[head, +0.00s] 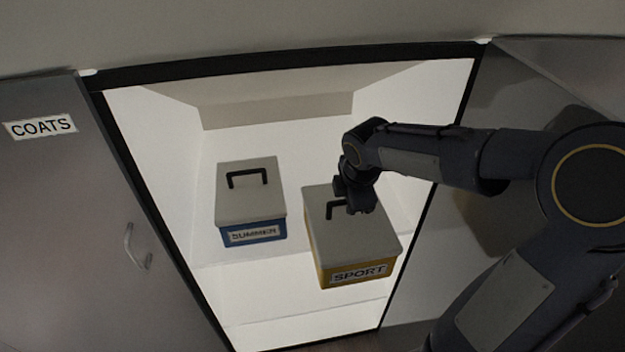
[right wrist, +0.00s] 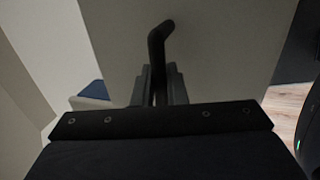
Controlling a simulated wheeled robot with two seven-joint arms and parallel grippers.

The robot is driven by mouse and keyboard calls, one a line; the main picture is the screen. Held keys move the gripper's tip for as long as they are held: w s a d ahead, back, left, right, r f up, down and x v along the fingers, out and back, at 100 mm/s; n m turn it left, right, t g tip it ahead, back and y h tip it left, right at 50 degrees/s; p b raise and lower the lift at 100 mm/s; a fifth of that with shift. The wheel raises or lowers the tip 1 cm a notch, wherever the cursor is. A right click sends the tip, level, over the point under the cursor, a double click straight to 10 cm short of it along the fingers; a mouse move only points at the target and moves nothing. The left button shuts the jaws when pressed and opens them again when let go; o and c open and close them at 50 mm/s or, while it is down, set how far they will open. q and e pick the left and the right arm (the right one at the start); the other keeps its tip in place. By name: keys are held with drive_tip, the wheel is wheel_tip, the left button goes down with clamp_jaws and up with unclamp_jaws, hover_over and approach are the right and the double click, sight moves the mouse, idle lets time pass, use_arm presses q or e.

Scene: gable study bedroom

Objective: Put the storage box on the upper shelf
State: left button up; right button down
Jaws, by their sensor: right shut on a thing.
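The yellow storage box labelled SPORT (head: 347,238), with a grey lid, is at the right of the open cupboard in the head view. My right gripper (head: 356,203) is at its lid, shut on the black handle (right wrist: 157,42). The grey lid fills much of the right wrist view (right wrist: 215,45). The upper shelf (head: 212,258) is white. The SPORT box's front reaches past the shelf's front edge in the picture; whether its underside touches the shelf is hidden. My left gripper is not in view.
A blue box labelled SUMMER (head: 250,200) stands on the shelf left of the SPORT box, with a narrow gap between. A door labelled COATS (head: 60,190) flanks the opening at left. A grey panel (head: 500,100) is at right, behind my right arm.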

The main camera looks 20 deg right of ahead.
drive_tip(key=w+d+f+p, duration=0.1)
drive_tip(key=w+d+p, duration=0.1)
drive_tip(key=w, duration=0.6)
drive_tip(key=w+d+f+p, duration=0.2)
drive_tip(key=w, duration=0.6)
drive_tip(key=shift+w+f+p, duration=0.2)
drive_tip(key=shift+w+p, duration=0.1)
drive_tip(key=shift+w, duration=0.05)
drive_tip(key=shift+f, duration=0.15)
drive_tip(key=c, duration=1.5)
unclamp_jaws()
drive_tip(key=shift+o, duration=0.2)
